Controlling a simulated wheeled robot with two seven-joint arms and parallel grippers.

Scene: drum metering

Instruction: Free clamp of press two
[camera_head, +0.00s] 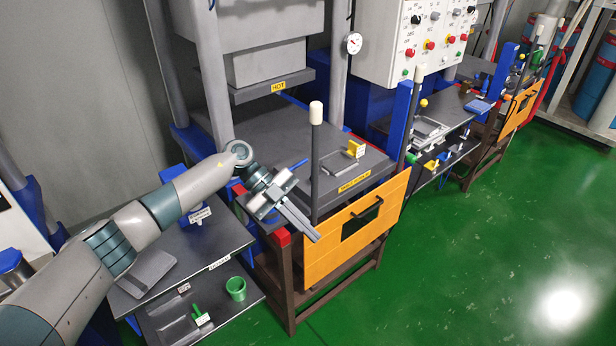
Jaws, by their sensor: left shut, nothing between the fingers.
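My left gripper (314,237) is shut and empty. It points down and right over the left front corner of the nearest press, by the top edge of its orange guard (310,263). Its fingers are close to the foot of an upright dark rod (315,165) with a pale knob; I cannot tell whether they touch. A small yellow piece with a white tag (356,147) stands on the press's dark lower plate (265,138). I cannot tell which part is the clamp, and the press number is not readable. My right gripper is not in view.
A HOT-labelled upper block (272,88) hangs above the plate. A side table (195,250) and a lower shelf with a green cup (236,288) stand at left. A control panel (415,35) and another press are behind at right. Green floor (480,230) is clear at right.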

